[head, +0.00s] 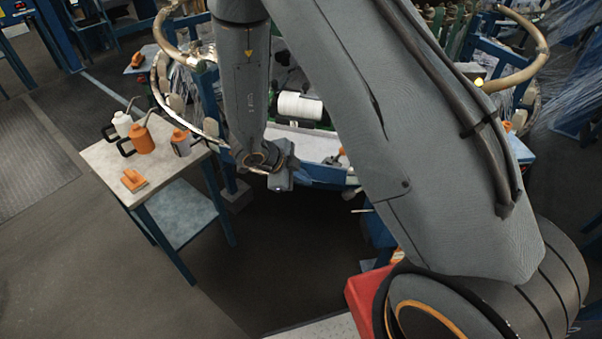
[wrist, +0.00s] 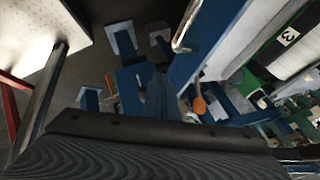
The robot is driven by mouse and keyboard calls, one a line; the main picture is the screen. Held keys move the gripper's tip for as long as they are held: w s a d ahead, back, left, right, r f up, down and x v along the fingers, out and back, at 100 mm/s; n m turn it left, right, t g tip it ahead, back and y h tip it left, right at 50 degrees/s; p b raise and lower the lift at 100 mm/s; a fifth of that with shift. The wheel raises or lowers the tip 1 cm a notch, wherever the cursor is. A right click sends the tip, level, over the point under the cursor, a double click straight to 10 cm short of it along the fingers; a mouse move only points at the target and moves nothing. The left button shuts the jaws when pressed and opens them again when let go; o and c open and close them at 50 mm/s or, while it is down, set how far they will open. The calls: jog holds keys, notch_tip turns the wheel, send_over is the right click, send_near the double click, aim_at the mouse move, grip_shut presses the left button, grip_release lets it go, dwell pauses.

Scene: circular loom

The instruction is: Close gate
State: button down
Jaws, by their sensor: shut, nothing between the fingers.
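The circular loom stands at the back, with a blue frame (head: 325,174) and thick tan curved rails (head: 521,75) at both sides. A thinner curved rail (head: 158,88) hangs on its left side, beside the table. I cannot tell for sure which part is the gate. In the wrist view a blue beam (wrist: 213,42) with a bent metal handle (wrist: 183,32) runs at an angle near the top. My gripper (head: 281,180) points down in front of the loom, left of its blue front frame. It is shut and empty; its fingertips are hard to make out.
A side table (head: 98,160) stands at the left with a white can (head: 122,123), an orange can (head: 141,140) and an orange brush-like tool (head: 133,181). A white spool (head: 300,106) sits inside the loom. A red box (head: 361,301) is at the lower middle. Dark floor between is clear.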

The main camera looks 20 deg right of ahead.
jog(key=w+d+f+p, duration=0.1)
jog(key=d+f, duration=0.1)
jog(key=w+d+f+p, duration=0.1)
jog(key=w+d+f, duration=0.1)
jog(key=shift+w+d+f, duration=0.15)
jog(key=shift+w+d, duration=0.15)
jog(key=shift+d, duration=0.05)
jog(key=shift+w+d, duration=0.25)
jog(key=shift+w, duration=0.25)
jog(key=shift+w, duration=0.1)
